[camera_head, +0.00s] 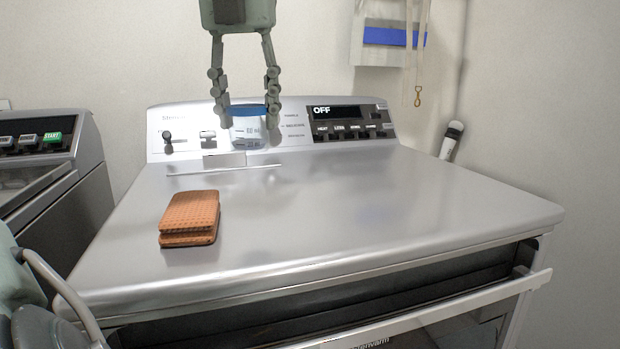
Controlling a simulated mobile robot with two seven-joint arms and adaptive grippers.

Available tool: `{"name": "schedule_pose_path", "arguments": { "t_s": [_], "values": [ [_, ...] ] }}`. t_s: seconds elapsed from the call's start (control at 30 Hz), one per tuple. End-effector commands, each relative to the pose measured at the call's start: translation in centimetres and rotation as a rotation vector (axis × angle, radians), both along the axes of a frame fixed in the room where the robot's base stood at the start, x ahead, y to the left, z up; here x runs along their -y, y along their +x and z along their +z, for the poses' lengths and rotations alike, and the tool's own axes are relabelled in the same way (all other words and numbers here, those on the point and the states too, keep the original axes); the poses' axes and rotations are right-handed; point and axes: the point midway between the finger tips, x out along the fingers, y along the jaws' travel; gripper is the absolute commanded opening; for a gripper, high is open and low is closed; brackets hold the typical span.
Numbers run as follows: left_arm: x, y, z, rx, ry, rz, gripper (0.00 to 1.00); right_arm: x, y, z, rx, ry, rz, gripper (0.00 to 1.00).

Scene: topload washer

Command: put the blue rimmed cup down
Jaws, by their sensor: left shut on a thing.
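The blue rimmed cup (248,133) is a small clear-white cup with dark markings and a blue band at its top. It is upright in front of the washer's control panel. My left gripper (249,118) reaches down from the top of the view, with one finger on each side of the cup, shut on it near the rim. My right gripper is not in view.
The washer's metal top (370,200) is broad and mostly clear. An orange-brown textured block-like stack (190,217) lies at its left front. The control panel (350,122) rises along the back. A white-headed handle (452,139) stands behind the right back corner. Another appliance (60,180) is at left.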

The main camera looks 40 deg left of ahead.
Motion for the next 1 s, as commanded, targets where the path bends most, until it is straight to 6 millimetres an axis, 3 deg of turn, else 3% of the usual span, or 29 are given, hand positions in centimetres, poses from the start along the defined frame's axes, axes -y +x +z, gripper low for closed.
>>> {"name": "schedule_pose_path", "arguments": {
  "t_s": [0.2, 0.4, 0.57, 0.8, 1.0],
  "values": [
    [3.6, 3.2, -3.0, -0.007, 0.003, 0.000, 0.19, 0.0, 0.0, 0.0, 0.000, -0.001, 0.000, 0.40],
    [5.4, 4.8, -4.3, -0.002, 0.001, 0.002, 0.19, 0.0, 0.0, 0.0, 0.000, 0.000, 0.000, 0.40],
    [5.6, 4.9, -5.3, -0.002, -0.001, 0.003, 0.19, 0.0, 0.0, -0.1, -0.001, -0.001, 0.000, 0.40],
    [5.6, 4.9, -8.4, -0.001, 0.000, 0.003, 0.19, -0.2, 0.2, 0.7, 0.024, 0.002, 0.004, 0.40],
    [5.5, 4.9, -8.4, 0.001, 0.001, 0.004, 0.19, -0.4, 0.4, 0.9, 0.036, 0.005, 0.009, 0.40]
  ]
}}
